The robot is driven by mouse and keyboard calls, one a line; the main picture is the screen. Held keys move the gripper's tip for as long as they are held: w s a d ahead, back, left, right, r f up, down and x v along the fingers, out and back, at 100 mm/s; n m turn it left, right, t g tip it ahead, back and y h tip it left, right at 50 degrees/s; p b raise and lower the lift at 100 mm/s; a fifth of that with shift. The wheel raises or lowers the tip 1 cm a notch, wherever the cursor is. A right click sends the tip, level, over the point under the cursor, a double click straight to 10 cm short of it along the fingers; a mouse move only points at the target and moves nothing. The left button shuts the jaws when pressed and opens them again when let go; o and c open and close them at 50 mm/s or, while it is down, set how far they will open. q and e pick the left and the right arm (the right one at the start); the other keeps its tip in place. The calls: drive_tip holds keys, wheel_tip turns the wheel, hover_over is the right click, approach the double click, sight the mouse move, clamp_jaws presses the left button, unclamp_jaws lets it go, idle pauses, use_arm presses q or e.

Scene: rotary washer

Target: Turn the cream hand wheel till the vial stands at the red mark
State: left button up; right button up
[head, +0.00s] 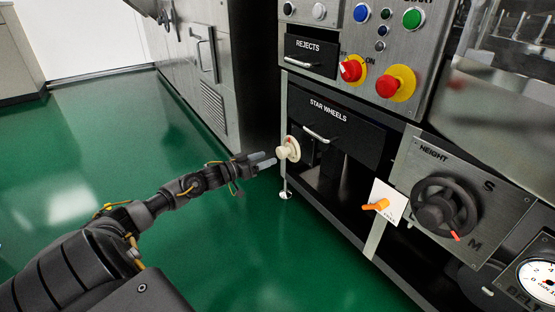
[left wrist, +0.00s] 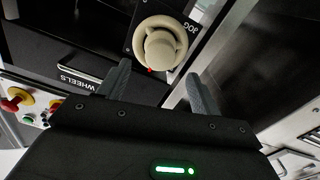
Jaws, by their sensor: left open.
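The cream hand wheel (head: 288,150) sticks out from the left edge of the machine's front, beside the STAR WHEELS drawer. In the left wrist view the wheel (left wrist: 160,43) shows face-on on a dark plate lettered JOG, with a small red spot at its rim. My left gripper (head: 264,160) is just in front of the wheel. Its two fingers are apart and empty, with the wheel beyond the gap between them. I cannot make out contact. I cannot pick out the vial or its red mark. My right gripper is not in view.
The STAR WHEELS drawer (head: 332,118) and its handle are beside the wheel. An orange lever (head: 376,205) and a black HEIGHT wheel (head: 443,205) are to the right. Red knobs on yellow plates (head: 396,83) are above. Green floor (head: 250,240) is open on the left.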

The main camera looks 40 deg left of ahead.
sight(279, 153)
use_arm(q)
drive_tip(key=b+x, duration=0.2)
drive_tip(key=x, duration=0.2)
drive_tip(key=shift+w+f, duration=0.15)
drive_tip(key=shift+b+x, duration=0.45)
drive_tip(key=shift+x, duration=0.45)
drive_tip(key=shift+c, duration=0.2)
drive_tip(key=c, duration=0.9)
drive_tip(key=shift+r, duration=0.2)
